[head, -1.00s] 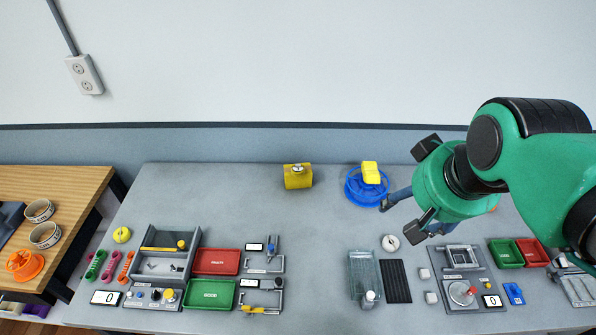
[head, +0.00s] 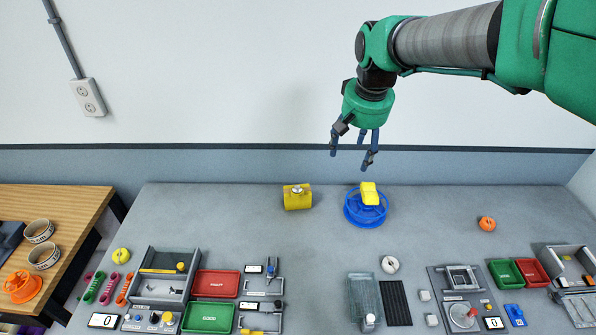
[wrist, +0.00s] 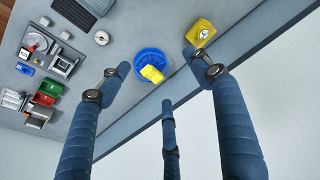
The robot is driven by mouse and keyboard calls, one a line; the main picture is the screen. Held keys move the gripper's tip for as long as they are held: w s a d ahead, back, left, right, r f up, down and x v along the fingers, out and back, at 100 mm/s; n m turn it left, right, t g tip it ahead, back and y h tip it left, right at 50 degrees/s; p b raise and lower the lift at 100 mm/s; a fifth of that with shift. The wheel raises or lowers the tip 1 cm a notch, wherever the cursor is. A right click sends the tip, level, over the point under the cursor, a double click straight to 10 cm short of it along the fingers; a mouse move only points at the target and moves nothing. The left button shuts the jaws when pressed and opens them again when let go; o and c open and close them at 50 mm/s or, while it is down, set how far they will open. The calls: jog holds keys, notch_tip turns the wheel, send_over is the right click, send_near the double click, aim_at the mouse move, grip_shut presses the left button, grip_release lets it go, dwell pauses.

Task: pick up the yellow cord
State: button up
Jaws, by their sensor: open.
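A yellow piece (head: 369,193), blocky and possibly a bundled cord, rests on a round blue basket or ring (head: 364,217) at the back of the grey table. It also shows in the wrist view (wrist: 152,74). A yellow cylinder (head: 297,200) with a silver knob lies to its left, and a small round yellow coil (head: 121,256) sits at the table's left. I cannot tell for certain which is the yellow cord. My gripper (head: 352,158) is open and empty, its blue fingers pointing down above and behind the basket. In the wrist view the fingers (wrist: 165,85) spread around the basket.
Red (head: 216,283) and green (head: 208,317) trays and small fixtures line the table's front. A white round piece (head: 390,265) and an orange one (head: 487,224) lie apart. The wall (head: 220,166) stands close behind. The table's middle is clear.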

jog(key=w+a+f+g, duration=0.1)
jog(key=w+a+f, duration=0.3)
jog(key=w, duration=0.3)
jog(key=w+a+f+g, duration=0.1)
jog(key=w+a+f, duration=0.2)
jog(key=w+f, duration=0.3)
jog(key=p, duration=0.2)
send_over(297, 187)
notch_tip(297, 187, down, 12)
jog(key=shift+w+g, duration=0.1)
jog(key=shift+g, duration=0.3)
jog(key=shift+f+b, duration=0.55)
jog(key=shift+f, duration=3.7)
jog(key=shift+f+b, duration=0.35)
jog(key=shift+f, duration=2.25)
jog(key=shift+c, duration=0.5)
